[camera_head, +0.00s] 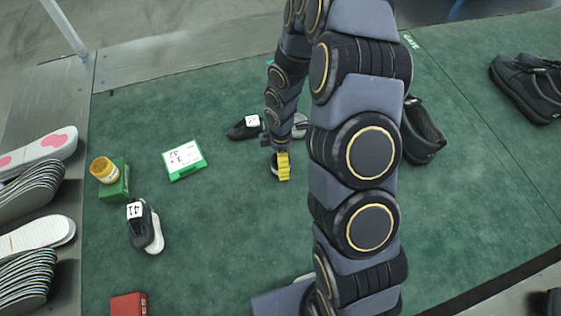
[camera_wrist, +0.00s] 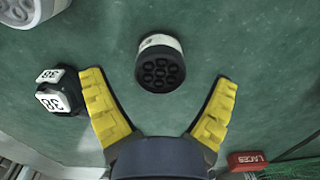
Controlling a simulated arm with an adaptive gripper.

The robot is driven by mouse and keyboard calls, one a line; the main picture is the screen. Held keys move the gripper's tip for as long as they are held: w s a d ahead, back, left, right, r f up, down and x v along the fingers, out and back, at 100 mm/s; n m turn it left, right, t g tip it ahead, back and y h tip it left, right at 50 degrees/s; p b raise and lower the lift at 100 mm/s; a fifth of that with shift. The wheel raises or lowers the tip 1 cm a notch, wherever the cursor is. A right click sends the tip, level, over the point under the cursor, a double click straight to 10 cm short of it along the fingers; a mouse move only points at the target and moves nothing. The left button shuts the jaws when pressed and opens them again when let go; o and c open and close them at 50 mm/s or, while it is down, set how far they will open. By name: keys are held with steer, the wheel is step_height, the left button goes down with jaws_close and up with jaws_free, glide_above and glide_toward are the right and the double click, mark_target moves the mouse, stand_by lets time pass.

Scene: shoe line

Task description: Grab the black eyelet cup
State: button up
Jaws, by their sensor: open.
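The black eyelet cup (camera_wrist: 160,68) shows in the wrist view, a short dark cylinder with a pale band and a face of several round holes. It lies on the green mat, ahead of and between my gripper's fingers. My gripper (camera_wrist: 160,82) is open, with yellow ridged fingers spread to either side of it and no visible contact. In the head view my gripper (camera_head: 284,166) is low over the mat, mostly seen as one yellow finger. A small dark and pale thing just left of that finger seems to be the cup (camera_head: 275,169), partly hidden.
A black item with a 38 label (camera_wrist: 59,93) sits near the left finger; a red LACES box (camera_wrist: 246,160) is at lower right.

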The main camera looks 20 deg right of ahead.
steer(key=shift+f, duration=2)
steer(key=c, duration=1.2)
steer(key=shift+o, duration=0.2)
steer(key=shift+r, duration=0.15)
